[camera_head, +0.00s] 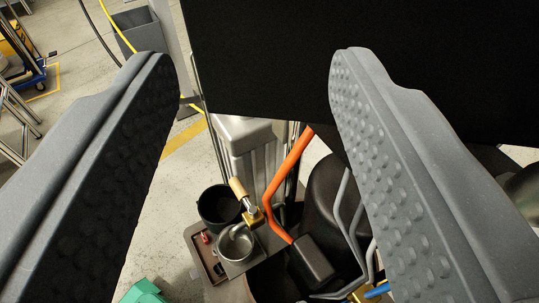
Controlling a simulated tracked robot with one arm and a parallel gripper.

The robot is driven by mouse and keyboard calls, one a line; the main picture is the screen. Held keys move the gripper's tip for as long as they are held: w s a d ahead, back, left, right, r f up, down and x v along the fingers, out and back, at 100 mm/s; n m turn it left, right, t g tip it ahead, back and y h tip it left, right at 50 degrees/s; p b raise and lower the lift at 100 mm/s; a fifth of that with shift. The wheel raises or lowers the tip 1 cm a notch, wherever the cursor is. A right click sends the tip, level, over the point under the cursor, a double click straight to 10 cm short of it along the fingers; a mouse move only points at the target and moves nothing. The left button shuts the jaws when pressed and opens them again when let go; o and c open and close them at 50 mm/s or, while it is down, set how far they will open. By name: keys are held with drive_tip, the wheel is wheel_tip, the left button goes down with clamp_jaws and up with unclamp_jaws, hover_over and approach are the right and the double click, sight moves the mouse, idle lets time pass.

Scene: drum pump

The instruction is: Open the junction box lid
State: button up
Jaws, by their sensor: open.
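My gripper (252,62) is open, with one grey studded finger at the left and one at the right. Nothing is held between the fingers. A large dark flat panel (270,65) fills the top middle and right, behind the fingertips. I cannot tell whether this panel is the junction box lid or another part. No hinge, latch or handle shows on it. Its right part is hidden by the right finger. I cannot tell whether the fingertips touch it.
Below the panel stand a grey ribbed body (245,135), an orange bent bar (288,170) and a black rounded body (325,195). A metal cup (236,245) and a black cup (218,208) sit near a brass-coloured fitting (238,188). A grey bin (138,30) stands behind at left.

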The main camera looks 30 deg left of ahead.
drive_tip(key=p+v, duration=0.4)
drive_tip(key=v, duration=0.9)
drive_tip(key=shift+c, duration=0.4)
